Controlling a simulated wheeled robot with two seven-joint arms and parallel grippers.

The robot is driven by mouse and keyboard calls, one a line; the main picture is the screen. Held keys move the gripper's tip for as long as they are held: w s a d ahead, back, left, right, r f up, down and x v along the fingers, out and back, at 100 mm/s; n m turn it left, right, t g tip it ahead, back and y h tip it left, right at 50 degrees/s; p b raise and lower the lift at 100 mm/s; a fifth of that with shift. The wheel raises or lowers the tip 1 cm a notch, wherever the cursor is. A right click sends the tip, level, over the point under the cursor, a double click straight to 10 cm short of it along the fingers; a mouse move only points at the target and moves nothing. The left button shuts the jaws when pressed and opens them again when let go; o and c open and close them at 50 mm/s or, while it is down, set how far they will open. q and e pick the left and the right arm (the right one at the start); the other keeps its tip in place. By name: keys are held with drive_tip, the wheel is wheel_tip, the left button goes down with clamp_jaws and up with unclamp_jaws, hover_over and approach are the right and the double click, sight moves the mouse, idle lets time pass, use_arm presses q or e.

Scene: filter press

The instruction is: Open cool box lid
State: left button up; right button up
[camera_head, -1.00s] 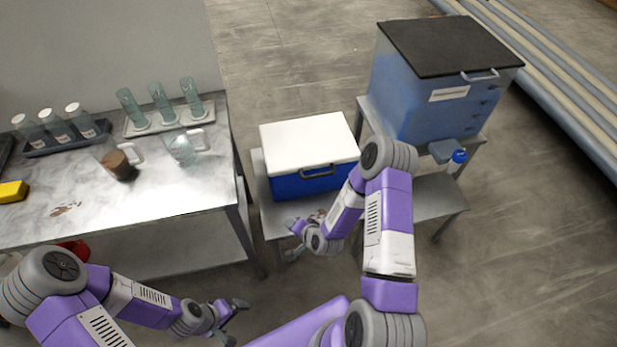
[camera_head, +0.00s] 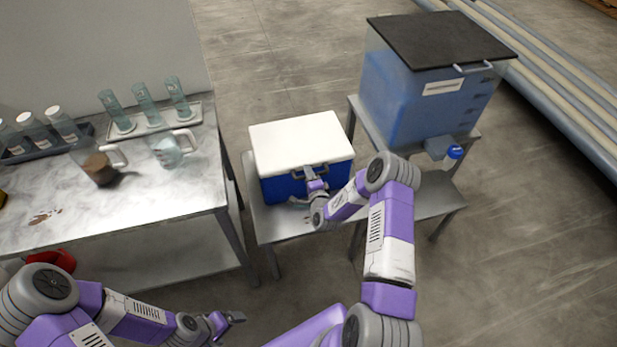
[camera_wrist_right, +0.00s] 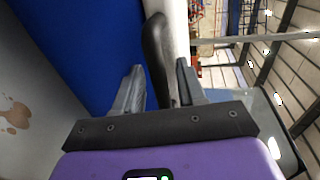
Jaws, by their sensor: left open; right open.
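The cool box (camera_head: 279,188) is blue with a white lid (camera_head: 300,141), and it stands on a low metal bench with the lid shut. A dark handle (camera_head: 323,167) is on the front edge of the lid. My right gripper (camera_head: 311,172) is at the front of the box, close to the handle. In the right wrist view my right gripper (camera_wrist_right: 160,88) is open, and the dark handle (camera_wrist_right: 157,55) lies between and just beyond its fingertips. Whether it touches a finger I cannot tell. My left gripper (camera_head: 231,318) is open and empty, low in front of the left table.
A marble-topped table (camera_head: 150,205) with cylinders and beakers stands at the left. A blue tank with a black lid (camera_head: 440,42) stands on the bench at the right. Open floor (camera_head: 285,60) lies behind the box.

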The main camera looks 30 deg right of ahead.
drive_tip(key=shift+w, duration=0.15)
clamp_jaws()
drive_tip(key=shift+d, duration=0.1)
